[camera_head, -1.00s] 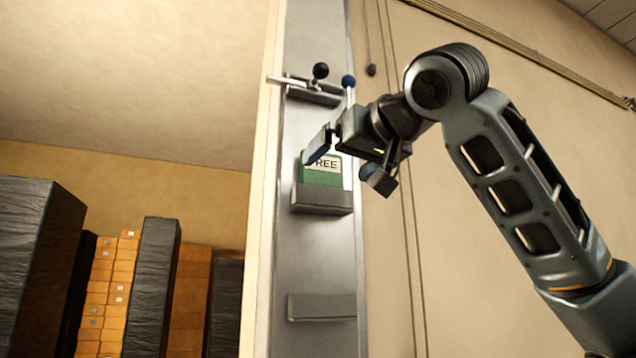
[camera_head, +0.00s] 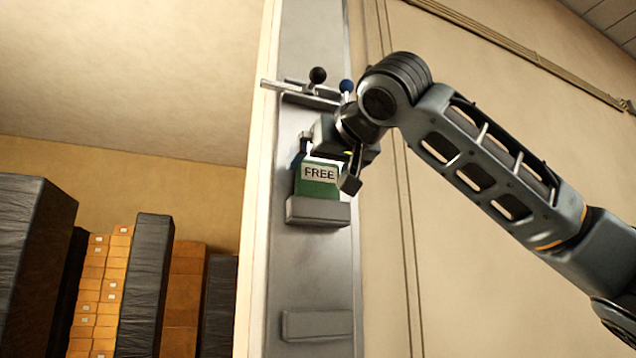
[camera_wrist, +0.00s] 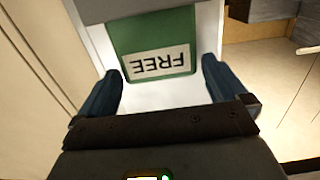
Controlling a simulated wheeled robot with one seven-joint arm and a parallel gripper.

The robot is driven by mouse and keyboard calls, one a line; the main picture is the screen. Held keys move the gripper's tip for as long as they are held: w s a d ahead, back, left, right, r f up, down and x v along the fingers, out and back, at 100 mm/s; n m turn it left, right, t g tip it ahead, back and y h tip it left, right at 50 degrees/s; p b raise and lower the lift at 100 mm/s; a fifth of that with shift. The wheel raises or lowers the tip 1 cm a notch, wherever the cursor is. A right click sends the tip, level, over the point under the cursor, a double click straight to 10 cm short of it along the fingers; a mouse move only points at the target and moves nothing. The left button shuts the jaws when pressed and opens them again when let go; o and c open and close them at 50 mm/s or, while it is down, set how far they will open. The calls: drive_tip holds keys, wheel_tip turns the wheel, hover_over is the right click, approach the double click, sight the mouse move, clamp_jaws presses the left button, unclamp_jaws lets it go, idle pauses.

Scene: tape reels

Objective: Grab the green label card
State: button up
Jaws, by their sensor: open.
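The green label card (camera_head: 317,188) has a white strip reading "FREE" and stands upright in a grey holder (camera_head: 318,212) on the metal post. My gripper (camera_head: 326,172) is open at the card's upper part, one finger at its left edge and the other at its right edge. In the wrist view, the card (camera_wrist: 150,38) shows upside down between the two blue fingers of my gripper (camera_wrist: 160,88), with a gap on each side. The card's lower end is hidden in the holder.
Above on the post (camera_head: 305,260) is a bracket (camera_head: 311,99) with a black-knobbed lever (camera_head: 317,75) and a blue knob (camera_head: 346,86), close over my gripper. An empty grey holder (camera_head: 318,324) is lower down. Orange boxes (camera_head: 97,290) and dark stacks stand at the left.

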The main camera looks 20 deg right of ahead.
drive_tip(key=shift+w, duration=0.1)
drive_tip(key=c, duration=0.8)
drive_tip(key=shift+o, duration=0.2)
drive_tip(key=shift+r, duration=0.15)
